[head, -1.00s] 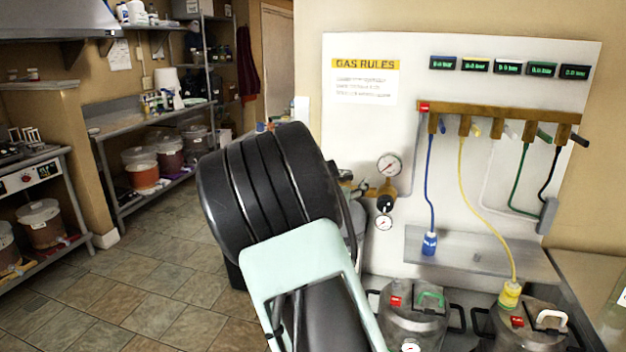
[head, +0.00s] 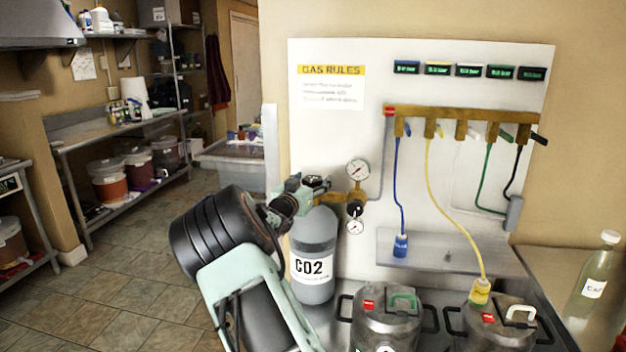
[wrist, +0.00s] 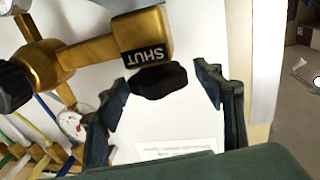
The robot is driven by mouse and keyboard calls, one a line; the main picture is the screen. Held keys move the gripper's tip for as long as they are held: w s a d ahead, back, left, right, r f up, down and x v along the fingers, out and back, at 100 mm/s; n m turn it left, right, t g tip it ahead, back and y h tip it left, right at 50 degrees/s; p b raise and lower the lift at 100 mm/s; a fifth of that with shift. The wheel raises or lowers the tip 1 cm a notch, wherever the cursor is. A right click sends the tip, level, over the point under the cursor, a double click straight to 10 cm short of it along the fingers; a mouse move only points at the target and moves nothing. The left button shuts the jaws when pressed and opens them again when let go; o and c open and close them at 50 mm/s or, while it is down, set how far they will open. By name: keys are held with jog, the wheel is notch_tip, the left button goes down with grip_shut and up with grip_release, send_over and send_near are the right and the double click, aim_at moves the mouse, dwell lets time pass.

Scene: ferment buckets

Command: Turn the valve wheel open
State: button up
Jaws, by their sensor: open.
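The valve wheel (wrist: 158,80) is a small black knob under a brass valve body with a black label reading SHUT (wrist: 146,54) in the wrist view. My gripper (wrist: 164,77) is open, with one dark finger on each side of the wheel. A gap shows between each finger and the wheel, so no grip on it is seen. In the head view my gripper (head: 312,186) is at the top of the grey CO2 cylinder (head: 314,262), beside the brass regulator. The wheel is hard to make out there among the fingers.
Two round gauges (head: 357,172) sit on the regulator just right of my gripper. A manifold (head: 460,115) with coloured hoses hangs on the white board. Metal kegs (head: 386,318) stand below on the right. The floor at left is clear.

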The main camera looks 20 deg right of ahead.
jog(key=shift+w+d, duration=0.35)
jog(key=shift+w, duration=0.05)
jog(key=c, duration=1.2)
